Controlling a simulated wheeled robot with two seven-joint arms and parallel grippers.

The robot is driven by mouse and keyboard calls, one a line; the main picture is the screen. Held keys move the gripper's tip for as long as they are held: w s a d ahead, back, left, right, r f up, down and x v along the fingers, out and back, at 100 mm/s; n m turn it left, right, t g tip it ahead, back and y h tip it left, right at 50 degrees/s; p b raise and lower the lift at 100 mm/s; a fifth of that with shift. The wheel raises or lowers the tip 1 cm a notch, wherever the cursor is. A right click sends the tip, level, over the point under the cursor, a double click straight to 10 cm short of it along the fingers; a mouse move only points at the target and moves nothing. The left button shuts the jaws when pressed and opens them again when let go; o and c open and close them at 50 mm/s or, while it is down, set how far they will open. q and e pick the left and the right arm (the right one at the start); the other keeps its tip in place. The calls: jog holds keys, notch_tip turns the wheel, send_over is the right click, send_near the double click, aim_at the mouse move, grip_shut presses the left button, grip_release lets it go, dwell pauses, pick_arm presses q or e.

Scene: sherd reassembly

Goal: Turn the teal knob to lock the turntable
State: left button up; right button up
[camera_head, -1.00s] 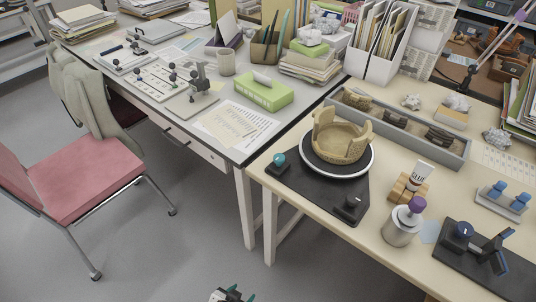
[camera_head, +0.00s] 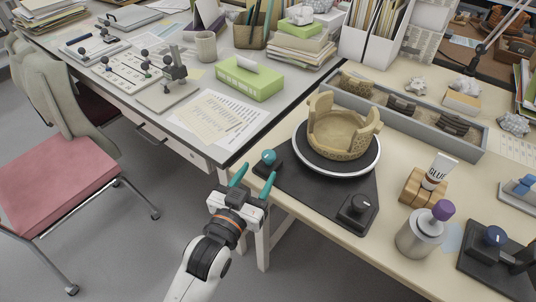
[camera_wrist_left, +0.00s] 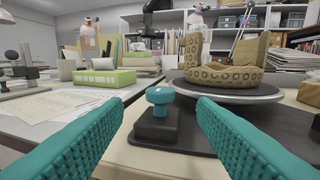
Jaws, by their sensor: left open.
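The teal knob (camera_head: 268,156) sits on a small black block at the left corner of the turntable's dark base plate (camera_head: 319,190). In the left wrist view the knob (camera_wrist_left: 160,97) stands upright ahead, between and beyond the fingertips. The turntable (camera_head: 336,165) is a round disc with a white rim, and a broken tan pot (camera_head: 342,133) rests on it. My left gripper (camera_head: 254,180) is open and empty, just in front of the knob and apart from it. Its teal fingers also show in the left wrist view (camera_wrist_left: 160,125). My right gripper is in neither current view.
A glue tube in a wooden block (camera_head: 424,187) and a metal pot with a purple knob (camera_head: 422,232) stand to the right. A grey sherd tray (camera_head: 410,120) lies behind. A green box (camera_head: 250,79) is on the neighbouring desk.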

aim_at(266, 161)
pick_arm(q)
jog(key=x, duration=0.6)
jog(key=shift+w+d, duration=0.25)
jog(key=shift+w, duration=0.35)
pick_arm(e)
jog(key=shift+w+r, duration=0.7)
jog(key=shift+r, duration=0.1)
pick_arm(q)
jog(key=c, duration=1)
